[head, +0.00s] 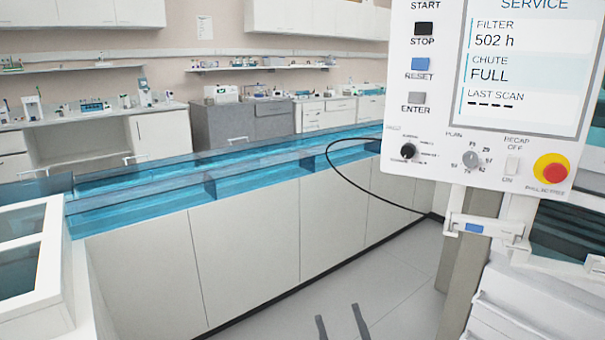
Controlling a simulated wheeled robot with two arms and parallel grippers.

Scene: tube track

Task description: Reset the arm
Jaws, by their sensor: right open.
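A white control panel (440,150) stands at the upper right. A blue button (420,64) sits above the label RESET, between a black STOP button (424,28) and a grey ENTER button (416,98). The panel's screen (523,60) reads SERVICE, filter 502 h, chute FULL, and last scan dashes. My right gripper (339,311) shows only as two dark fingers at the bottom edge. They are apart with nothing between them, below and left of the panel, touching nothing. My left gripper is not in view.
Lower on the panel are dials (471,159), a white switch (512,165) and a red stop knob (552,168). A bracket with a blue patch (474,228) hangs below. A long blue glassy track (260,165) tops white cabinets (250,240). A black cable (360,188) loops nearby. Floor (390,290) is clear.

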